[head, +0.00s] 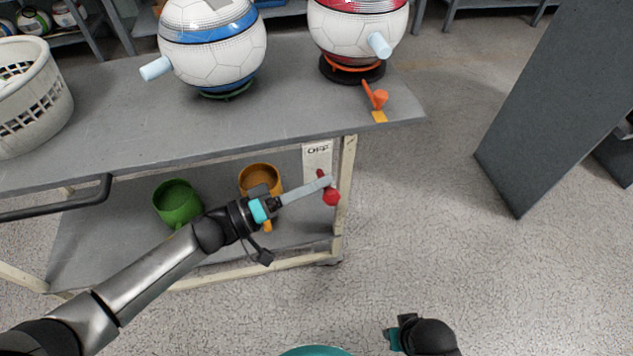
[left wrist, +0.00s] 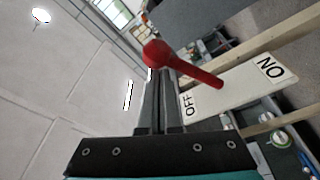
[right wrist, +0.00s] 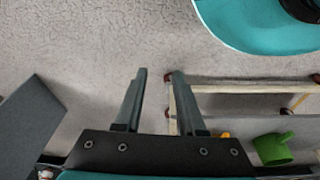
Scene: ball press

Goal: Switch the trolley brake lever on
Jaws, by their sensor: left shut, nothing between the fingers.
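The trolley brake lever is a red rod with a round red knob (head: 331,198) on the trolley's front right corner post. In the left wrist view the knob (left wrist: 157,53) is just beyond my fingertips, and the rod runs right to a white plate (left wrist: 235,88) marked OFF and ON. In the head view only OFF shows on the plate (head: 317,152). My left gripper (head: 328,181) is shut and empty, its tips at the lever; whether they touch it I cannot tell. My right gripper (right wrist: 158,75) is open and empty, low and away from the lever.
The grey trolley top (head: 300,110) carries two ball-shaped machines and a white basket (head: 30,100). A green mug (head: 178,205) and an orange mug (head: 262,177) stand on the lower shelf. A dark panel (head: 540,110) stands at right. The floor between is clear.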

